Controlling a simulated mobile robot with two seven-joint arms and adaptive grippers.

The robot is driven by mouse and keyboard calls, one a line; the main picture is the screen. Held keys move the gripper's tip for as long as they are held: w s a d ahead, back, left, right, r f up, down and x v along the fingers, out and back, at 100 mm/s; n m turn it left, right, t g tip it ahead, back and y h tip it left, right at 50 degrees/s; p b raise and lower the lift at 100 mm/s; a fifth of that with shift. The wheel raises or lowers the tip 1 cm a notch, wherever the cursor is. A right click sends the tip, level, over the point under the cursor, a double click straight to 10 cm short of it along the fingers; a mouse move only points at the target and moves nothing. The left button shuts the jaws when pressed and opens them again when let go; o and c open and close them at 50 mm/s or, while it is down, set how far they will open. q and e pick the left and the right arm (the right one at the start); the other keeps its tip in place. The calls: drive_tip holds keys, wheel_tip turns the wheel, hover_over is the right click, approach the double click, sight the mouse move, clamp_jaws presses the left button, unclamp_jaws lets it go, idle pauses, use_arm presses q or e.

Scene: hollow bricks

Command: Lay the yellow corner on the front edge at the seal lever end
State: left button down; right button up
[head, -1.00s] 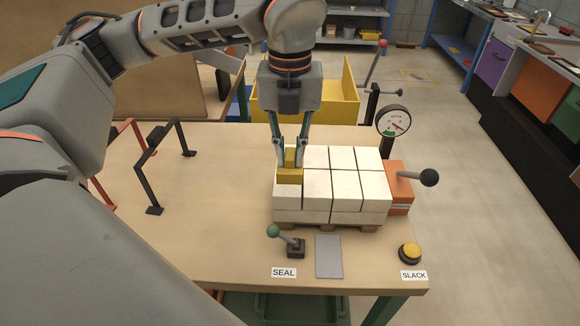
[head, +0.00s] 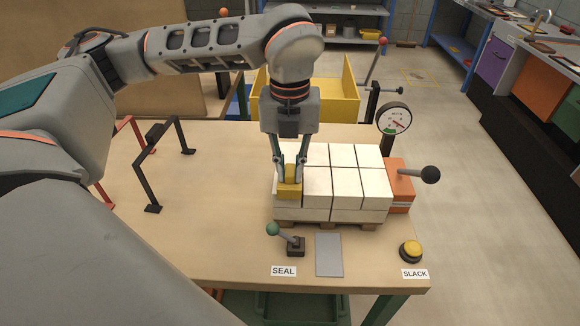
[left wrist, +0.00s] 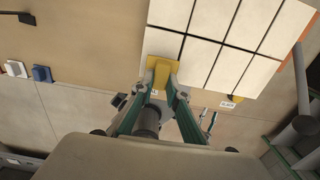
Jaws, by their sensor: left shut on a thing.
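The yellow corner (head: 289,190) is at the left end of the brick stack's front top edge, behind the seal lever. Part of it covers the front face of the end brick. It also shows at the stack's corner in the left wrist view (left wrist: 162,72). My left gripper (head: 290,178) points down and is shut on the corner's upright part. Whether the corner rests fully on the bricks is hard to tell. The white brick stack (head: 345,182) stands on a low wooden pallet. The seal lever (head: 273,229) has a green knob. My right gripper is out of view.
An orange block with a black-knobbed lever (head: 401,182) adjoins the stack's right end, with a gauge (head: 394,118) behind. A grey plate (head: 328,254) and a yellow button (head: 411,250) are in front. Black (head: 153,165) and red frames stand left. A yellow bin (head: 335,100) is behind.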

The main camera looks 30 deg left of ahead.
sight(289, 172)
use_arm(q)
drive_tip(key=shift+f, duration=0.15)
drive_tip(key=c, duration=2)
unclamp_jaws()
wheel_tip(289, 172, up, 13)
drive_tip(key=shift+r+p, duration=0.2)
drive_tip(key=shift+p, duration=0.2)
